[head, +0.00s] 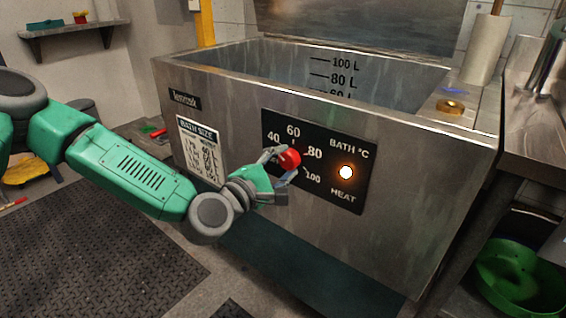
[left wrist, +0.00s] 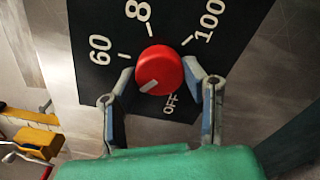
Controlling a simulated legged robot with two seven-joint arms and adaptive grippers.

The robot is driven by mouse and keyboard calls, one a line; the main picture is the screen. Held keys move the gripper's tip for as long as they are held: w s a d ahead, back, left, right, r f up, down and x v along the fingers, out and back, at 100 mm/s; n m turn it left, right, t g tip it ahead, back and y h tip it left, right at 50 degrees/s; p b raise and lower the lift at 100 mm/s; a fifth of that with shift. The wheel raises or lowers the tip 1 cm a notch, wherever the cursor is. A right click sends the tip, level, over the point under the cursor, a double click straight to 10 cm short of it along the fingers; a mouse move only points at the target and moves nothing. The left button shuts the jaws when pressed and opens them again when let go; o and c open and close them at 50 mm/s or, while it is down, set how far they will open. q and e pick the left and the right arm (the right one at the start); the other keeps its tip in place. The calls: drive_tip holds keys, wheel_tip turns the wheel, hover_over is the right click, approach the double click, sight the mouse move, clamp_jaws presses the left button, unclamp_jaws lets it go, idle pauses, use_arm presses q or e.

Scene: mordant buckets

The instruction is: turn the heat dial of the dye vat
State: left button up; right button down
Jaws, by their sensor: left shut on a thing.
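The steel dye vat (head: 420,195) stands in the middle of the head view, with a black control panel (head: 345,195) on its front. The round red heat dial (head: 290,159) sits on the panel between printed numbers. In the left wrist view the dial (left wrist: 160,72) shows a pale pointer mark at its lower left, on the side toward OFF and 60. My left gripper (head: 279,164) is shut on the dial, one finger on each side of it; its fingers also show in the left wrist view (left wrist: 162,100). An orange light (head: 346,172) glows above HEAT. My right gripper is out of view.
A bath size chart (head: 200,150) is fixed left of the panel. A brass fitting (head: 450,106) and a paper roll (head: 487,50) are at the vat's right rim. A green tub (head: 520,278) lies at lower right. Dark mats cover the floor at left.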

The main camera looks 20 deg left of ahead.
use_arm(q)
drive_tip(key=m+p, duration=0.1)
drive_tip(key=m, duration=0.1)
drive_tip(key=m+p, duration=0.1)
drive_tip(key=m, duration=0.1)
drive_tip(key=m+p, duration=0.1)
drive_tip(key=m, duration=0.1)
drive_tip(key=shift+s+d, duration=0.2)
drive_tip(key=shift+d, duration=0.05)
drive_tip(key=m+p, duration=0.1)
drive_tip(key=m, duration=0.3)
drive_tip(key=shift+f+p, duration=0.15)
drive_tip(key=shift+p, duration=0.15)
drive_tip(key=shift+f+m+p, duration=0.1)
drive_tip(key=shift+m+p, duration=0.2)
drive_tip(key=shift+m, duration=0.4)
drive_tip(key=shift+a, duration=0.1)
drive_tip(key=o, duration=1.2)
drive_tip(key=shift+f, duration=0.1)
drive_tip(key=shift+c, duration=0.2)
drive_tip(key=shift+w, duration=0.1)
drive_tip(key=shift+r, duration=0.2)
